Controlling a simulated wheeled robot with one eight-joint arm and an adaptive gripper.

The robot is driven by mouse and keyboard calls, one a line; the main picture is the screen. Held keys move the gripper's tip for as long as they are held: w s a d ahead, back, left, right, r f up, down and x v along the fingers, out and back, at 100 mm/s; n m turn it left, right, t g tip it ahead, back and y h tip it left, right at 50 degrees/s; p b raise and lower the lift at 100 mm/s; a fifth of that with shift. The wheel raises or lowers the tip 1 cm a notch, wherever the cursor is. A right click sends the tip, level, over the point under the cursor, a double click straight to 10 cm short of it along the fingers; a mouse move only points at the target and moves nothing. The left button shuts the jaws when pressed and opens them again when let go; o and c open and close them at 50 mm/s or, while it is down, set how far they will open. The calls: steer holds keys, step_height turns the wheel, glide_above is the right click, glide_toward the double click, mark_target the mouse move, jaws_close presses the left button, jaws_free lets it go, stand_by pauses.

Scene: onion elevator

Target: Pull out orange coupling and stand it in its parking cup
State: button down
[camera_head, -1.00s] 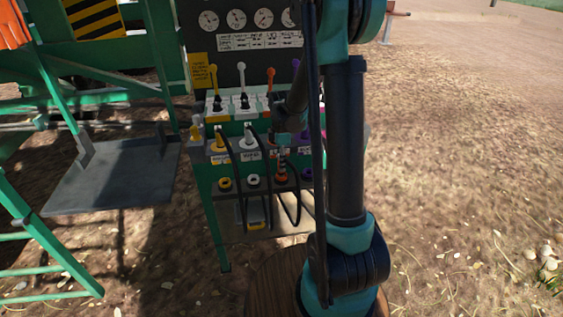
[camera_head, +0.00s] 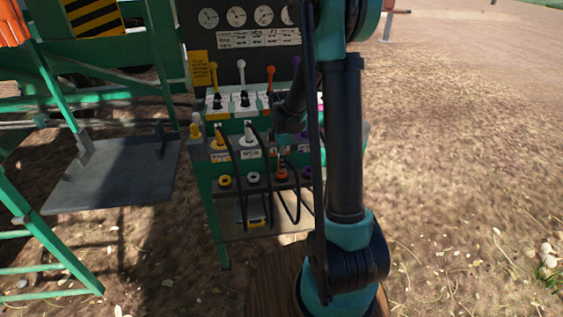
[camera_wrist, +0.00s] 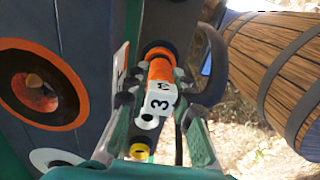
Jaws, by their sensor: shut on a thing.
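The orange coupling (camera_wrist: 161,72), with a white tag marked 3, is between the fingers of my gripper (camera_wrist: 158,98) in the wrist view. My gripper is shut on it. In the head view the coupling (camera_head: 282,164) is upright at the orange parking cup (camera_head: 281,176), in the lower row. The orange cup rim (camera_wrist: 157,50) shows behind the coupling in the wrist view. I cannot tell how deep the coupling sits. The orange socket (camera_wrist: 58,112) on the panel is empty, with a dark hole. My gripper (camera_head: 284,147) is partly hidden by my arm in the head view.
The white cup (camera_head: 253,177) and yellow cup (camera_head: 225,181) are empty, left of the orange one. Yellow (camera_head: 219,142) and white (camera_head: 248,138) couplings sit in their sockets. Black hoses (camera_head: 292,208) loop in front. A wooden barrel (camera_wrist: 275,62) stands close by.

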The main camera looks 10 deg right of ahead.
stand_by(0.3)
steer(key=c, duration=1.2)
jaws_free()
steer(key=shift+w, duration=0.1)
steer(key=shift+c, duration=0.8)
steer(key=shift+o, duration=0.4)
steer(key=shift+r, duration=0.1)
steer(key=shift+o, duration=0.8)
steer(key=shift+r, duration=3.4)
